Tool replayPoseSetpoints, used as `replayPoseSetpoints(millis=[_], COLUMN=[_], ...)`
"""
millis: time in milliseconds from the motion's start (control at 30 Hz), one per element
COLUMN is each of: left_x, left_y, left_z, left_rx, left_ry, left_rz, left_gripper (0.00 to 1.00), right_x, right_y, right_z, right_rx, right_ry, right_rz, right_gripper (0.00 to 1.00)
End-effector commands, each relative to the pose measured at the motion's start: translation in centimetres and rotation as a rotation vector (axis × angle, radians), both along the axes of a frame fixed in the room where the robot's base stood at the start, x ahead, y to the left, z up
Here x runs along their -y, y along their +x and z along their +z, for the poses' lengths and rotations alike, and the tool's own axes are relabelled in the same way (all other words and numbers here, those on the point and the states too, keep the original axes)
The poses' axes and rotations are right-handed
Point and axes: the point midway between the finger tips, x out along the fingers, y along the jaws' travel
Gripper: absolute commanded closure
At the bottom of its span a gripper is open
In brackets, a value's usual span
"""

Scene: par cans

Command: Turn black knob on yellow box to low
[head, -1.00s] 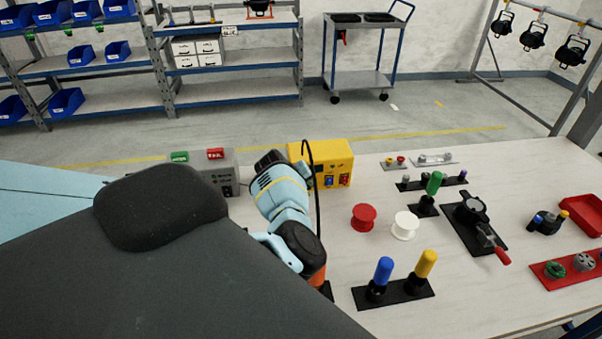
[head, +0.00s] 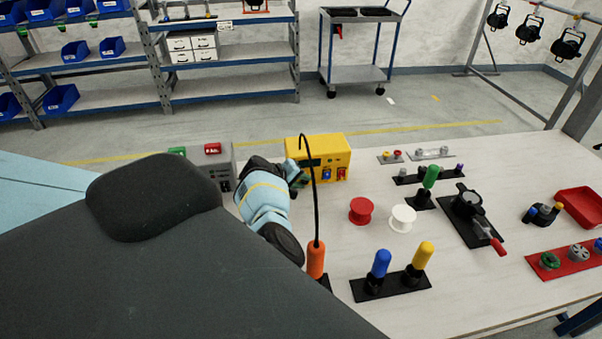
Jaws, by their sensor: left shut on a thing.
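The yellow box (head: 336,152) stands at the back of the table. Its front has a dark display and, at lower right, a blue and a red switch. My left gripper (head: 299,178) is at the left part of the box's front, its fingers against the face and closed on the black knob. The knob itself is hidden behind the gripper and wrist. My right gripper is not in view.
A grey box (head: 222,160) with a red and a green top part stands left of the yellow box. An orange-handled black hook tool (head: 316,260) rises in front of it. Red (head: 361,210) and white (head: 403,218) spools lie to the right.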

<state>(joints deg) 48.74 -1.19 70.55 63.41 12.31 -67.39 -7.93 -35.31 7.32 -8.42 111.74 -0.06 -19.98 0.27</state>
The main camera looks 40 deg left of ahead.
Motion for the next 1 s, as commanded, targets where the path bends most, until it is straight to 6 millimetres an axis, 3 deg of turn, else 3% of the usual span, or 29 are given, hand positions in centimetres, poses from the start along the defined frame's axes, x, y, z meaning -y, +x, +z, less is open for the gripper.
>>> replayPoseSetpoints(millis=[33,67,200,633,1000], left_x=[0.1,0.1,0.1,-0.1,-0.7], left_y=[0.0,0.0,0.0,-0.5,-3.7], left_z=[-0.2,-0.2,-0.1,0.2,2.8], left_rx=[-0.003,-0.003,-0.003,-0.003,-0.002], left_ry=[-0.003,-0.003,-0.002,0.0,0.002], left_rz=[-0.001,-0.001,-0.001,0.0,0.001], left_gripper=[1.0,0.74,0.56,0.56,0.56], right_x=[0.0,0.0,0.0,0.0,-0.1], right_y=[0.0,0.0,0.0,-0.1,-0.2], right_z=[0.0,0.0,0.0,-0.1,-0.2], right_rx=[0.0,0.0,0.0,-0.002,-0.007], right_ry=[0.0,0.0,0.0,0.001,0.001], right_rz=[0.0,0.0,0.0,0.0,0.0], right_gripper=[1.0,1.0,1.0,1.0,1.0])
